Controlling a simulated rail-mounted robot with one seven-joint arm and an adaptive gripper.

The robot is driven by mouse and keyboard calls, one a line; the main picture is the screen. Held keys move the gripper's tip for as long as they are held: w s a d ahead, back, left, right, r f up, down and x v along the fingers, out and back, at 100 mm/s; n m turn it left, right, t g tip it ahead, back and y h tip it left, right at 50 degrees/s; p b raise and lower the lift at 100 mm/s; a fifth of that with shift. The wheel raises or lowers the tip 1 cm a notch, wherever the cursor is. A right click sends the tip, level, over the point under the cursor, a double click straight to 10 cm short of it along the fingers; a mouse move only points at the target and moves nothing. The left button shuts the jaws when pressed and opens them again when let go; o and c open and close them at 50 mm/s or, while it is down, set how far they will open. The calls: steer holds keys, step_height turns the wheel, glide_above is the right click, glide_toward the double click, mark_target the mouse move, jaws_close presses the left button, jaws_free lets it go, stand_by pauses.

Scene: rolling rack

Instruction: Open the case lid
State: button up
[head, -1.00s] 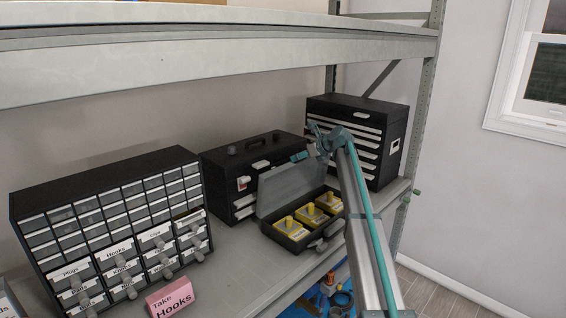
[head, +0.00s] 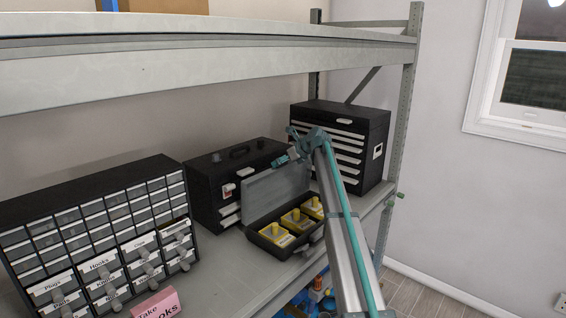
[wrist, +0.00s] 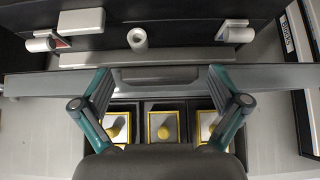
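The case (head: 262,246) is a small dark box on the shelf, and yellow-topped items sit in its compartments. Its grey lid (head: 272,187) stands raised and upright at the back of the case. In the wrist view the lid's edge (wrist: 160,78) runs across the picture, with the yellow items (wrist: 162,127) below it. My gripper (head: 288,156) is at the top of the lid. In the wrist view my gripper (wrist: 161,84) has its two fingers wide apart near the lid's edge, with nothing held. I cannot tell whether a finger touches the lid.
A black toolbox (head: 205,188) stands close behind the lid, and a black drawer chest (head: 340,115) stands to the right. A black cabinet of small drawers (head: 80,222) is at the left, with a pink sign (head: 158,304) before it. A shelf beam (head: 210,62) spans above.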

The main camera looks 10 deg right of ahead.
steer(key=v, duration=1.2)
stand_by(0.3)
